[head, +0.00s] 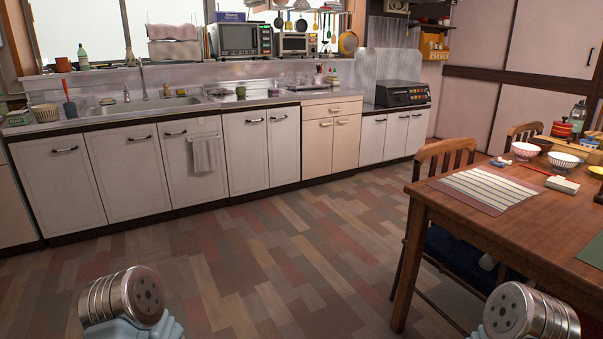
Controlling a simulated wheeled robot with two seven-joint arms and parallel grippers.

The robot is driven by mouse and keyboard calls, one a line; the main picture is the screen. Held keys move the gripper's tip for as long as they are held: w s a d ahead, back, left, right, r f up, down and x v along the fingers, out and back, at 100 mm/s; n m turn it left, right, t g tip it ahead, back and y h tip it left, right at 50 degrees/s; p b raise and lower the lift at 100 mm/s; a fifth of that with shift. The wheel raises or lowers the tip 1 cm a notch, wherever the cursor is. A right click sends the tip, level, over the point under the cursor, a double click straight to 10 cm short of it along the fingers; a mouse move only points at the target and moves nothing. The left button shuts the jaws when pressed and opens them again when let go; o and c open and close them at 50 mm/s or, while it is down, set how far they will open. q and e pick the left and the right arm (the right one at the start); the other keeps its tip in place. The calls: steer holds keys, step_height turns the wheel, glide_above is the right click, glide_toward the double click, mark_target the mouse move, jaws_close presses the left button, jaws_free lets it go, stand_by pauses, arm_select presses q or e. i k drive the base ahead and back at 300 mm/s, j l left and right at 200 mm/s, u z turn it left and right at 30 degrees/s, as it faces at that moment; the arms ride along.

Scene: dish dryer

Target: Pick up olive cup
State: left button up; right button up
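A small olive-green cup (241,91) stands upright on the metal kitchen counter, just right of the sink. It is small in the head view, and nothing touches it. My two arms show only as rounded metal link ends at the bottom left and bottom right. Neither gripper is in view. The arm parts are far from the cup, with open floor between.
The counter (285,94) runs along the back wall above closed cabinets. The sink (150,106) is left of the cup. A wooden table (470,213) with bowls and a chair (446,155) stand at the right. The middle floor (270,235) is clear.

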mark_target(240, 92)
steer(key=i+j+u, duration=0.1)
steer(key=i+u, duration=0.4)
steer(key=i, duration=0.25)
steer(key=i+l+u, duration=0.2)
steer(key=i+u, duration=0.25)
steer(key=i, duration=0.3)
steer(key=i+z, duration=0.3)
steer(key=i, duration=0.4)
steer(key=i+j+z, duration=0.25)
steer(key=i, duration=0.45)
steer(key=i+l, duration=0.2)
steer(key=i, duration=0.2)
steer(key=i+l, duration=0.15)
steer(key=i, duration=0.2)
steer(key=i+l, duration=0.2)
steer(key=i, duration=0.2)
